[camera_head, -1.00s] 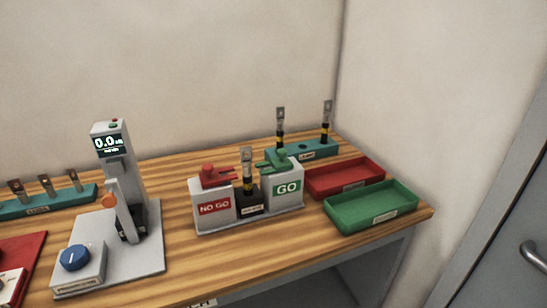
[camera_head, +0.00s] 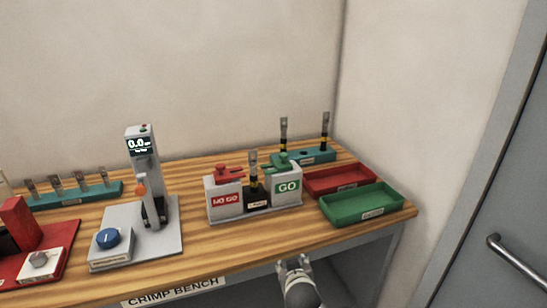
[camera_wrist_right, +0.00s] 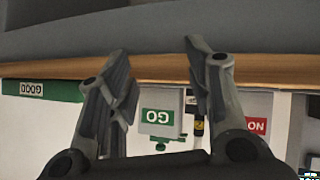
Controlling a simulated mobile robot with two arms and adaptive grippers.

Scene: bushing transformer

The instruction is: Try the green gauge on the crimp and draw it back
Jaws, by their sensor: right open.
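The green gauge (camera_head: 281,161) sits on top of the grey GO block (camera_head: 288,186), with its prongs toward the left. In the right wrist view, upside down, the GO block (camera_wrist_right: 158,122) shows with the green gauge (camera_wrist_right: 162,142) under it. The crimp (camera_head: 253,170), a metal terminal with a yellow and black band, stands upright in a black holder (camera_head: 257,197) between the GO and NO GO blocks. My right gripper (camera_head: 294,261) is open and empty, in front of the bench edge and below the gauge stand. My left gripper is not in view.
The red gauge (camera_head: 229,171) rests on the NO GO block (camera_head: 224,199). Red (camera_head: 340,180) and green (camera_head: 362,204) trays are at the right. A teal rack (camera_head: 318,155) holds terminals behind. A grey tester (camera_head: 145,178) stands left. The bench front (camera_head: 225,277) lies near my gripper.

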